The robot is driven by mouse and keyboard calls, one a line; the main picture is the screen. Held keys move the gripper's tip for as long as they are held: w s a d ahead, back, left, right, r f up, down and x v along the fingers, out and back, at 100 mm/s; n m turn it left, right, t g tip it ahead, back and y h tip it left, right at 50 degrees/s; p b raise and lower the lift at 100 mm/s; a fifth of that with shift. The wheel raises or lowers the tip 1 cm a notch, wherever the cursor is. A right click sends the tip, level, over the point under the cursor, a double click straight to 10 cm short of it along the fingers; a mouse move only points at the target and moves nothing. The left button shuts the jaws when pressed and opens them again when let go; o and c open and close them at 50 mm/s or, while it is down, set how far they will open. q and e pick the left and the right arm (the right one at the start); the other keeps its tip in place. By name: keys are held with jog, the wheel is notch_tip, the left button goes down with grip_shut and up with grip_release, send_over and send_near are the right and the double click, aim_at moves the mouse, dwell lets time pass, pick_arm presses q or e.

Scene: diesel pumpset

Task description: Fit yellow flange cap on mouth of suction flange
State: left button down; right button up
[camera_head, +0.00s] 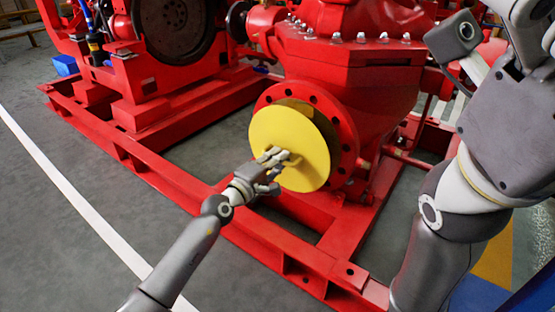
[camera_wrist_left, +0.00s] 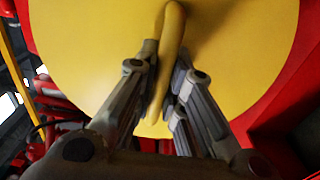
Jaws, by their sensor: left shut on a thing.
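The yellow flange cap (camera_head: 301,133) is a round disc with a raised grip on its outer face. My left gripper (camera_head: 274,160) is shut on that grip, and the left wrist view shows its fingers (camera_wrist_left: 160,100) on both sides of the yellow grip. The red suction flange (camera_head: 346,134), a ring with bolt holes, is directly behind the cap. Its rim shows above and to the right of the cap, which sits a little left of the ring's centre. The mouth is hidden by the cap. I cannot tell whether the cap touches the flange. My right gripper is not in view.
The red pump casing (camera_head: 352,80) stands behind the flange, with several bolts on top. A red base frame (camera_head: 258,240) runs below the cap. The engine (camera_head: 168,30) is at upper left. My right arm fills the right side. The grey floor (camera_head: 60,215) at left is clear.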

aim_at(289, 149)
pick_arm(q)
jog(key=shift+b+x, duration=0.95)
jog(key=shift+x, duration=0.55)
jog(key=shift+b+x, duration=1.05)
jog(key=shift+x, duration=0.3)
jog(key=shift+r, duration=0.1)
jog(key=c, duration=1.5)
grip_release()
jog(key=shift+o, duration=0.3)
jog(key=o, duration=0.5)
jog(key=shift+f, duration=0.2)
